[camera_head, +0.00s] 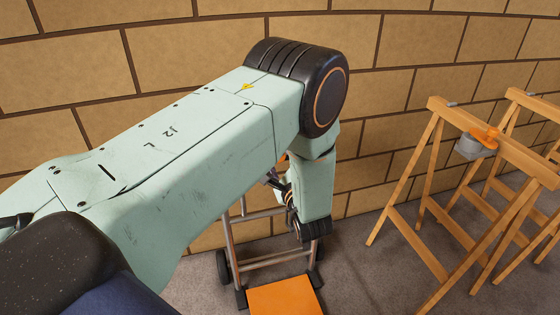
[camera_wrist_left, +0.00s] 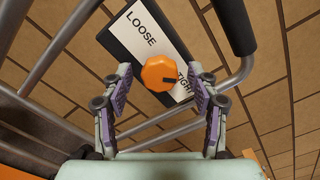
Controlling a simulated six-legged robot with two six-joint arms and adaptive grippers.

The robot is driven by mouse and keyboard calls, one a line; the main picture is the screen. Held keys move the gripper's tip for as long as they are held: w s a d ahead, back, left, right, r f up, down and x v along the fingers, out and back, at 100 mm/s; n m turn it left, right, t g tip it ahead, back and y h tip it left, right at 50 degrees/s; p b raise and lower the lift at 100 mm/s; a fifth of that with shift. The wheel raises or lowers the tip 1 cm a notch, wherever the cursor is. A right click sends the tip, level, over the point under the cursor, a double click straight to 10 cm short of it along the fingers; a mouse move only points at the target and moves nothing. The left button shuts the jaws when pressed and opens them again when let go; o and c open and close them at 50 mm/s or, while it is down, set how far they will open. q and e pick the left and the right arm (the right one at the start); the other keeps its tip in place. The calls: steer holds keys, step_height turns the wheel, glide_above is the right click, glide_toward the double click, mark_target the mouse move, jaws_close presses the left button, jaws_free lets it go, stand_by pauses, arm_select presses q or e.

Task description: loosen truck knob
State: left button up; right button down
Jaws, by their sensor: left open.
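The orange truck knob (camera_wrist_left: 158,73) sits on a black and white plate (camera_wrist_left: 133,35) marked LOOSE and TIGHT. A dark mark on the knob points toward TIGHT. My left gripper (camera_wrist_left: 161,86) is open, with one purple-padded finger on each side of the knob in the picture; I see no contact, and the depth between them is unclear. In the head view the hand truck (camera_head: 231,252) stands by the wall with its orange toe plate (camera_head: 284,299) on the floor. My left arm hides its upper part and the knob there. My right gripper is out of view.
The truck's grey metal tubes (camera_wrist_left: 62,45) and a black grip (camera_wrist_left: 234,25) are close around the left gripper. A brick wall (camera_head: 420,50) is behind. Wooden sawhorses (camera_head: 440,190) stand at the right, with a grey and orange object (camera_head: 476,144) on one.

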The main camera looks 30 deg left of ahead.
arm_select(q)
steer(key=c, duration=1.2)
steer(key=shift+n, duration=0.3)
steer(key=n+p, duration=0.1)
steer(key=n, duration=0.2)
steer(key=shift+p, duration=0.4)
steer(key=n+p, duration=0.1)
steer(key=n, duration=0.3)
steer(key=shift+n, duration=0.3)
steer(key=n+p, duration=0.1)
steer(key=n, duration=0.4)
steer(key=shift+p, duration=0.4)
steer(key=shift+n+p, duration=0.4)
steer(key=shift+n, duration=1.9)
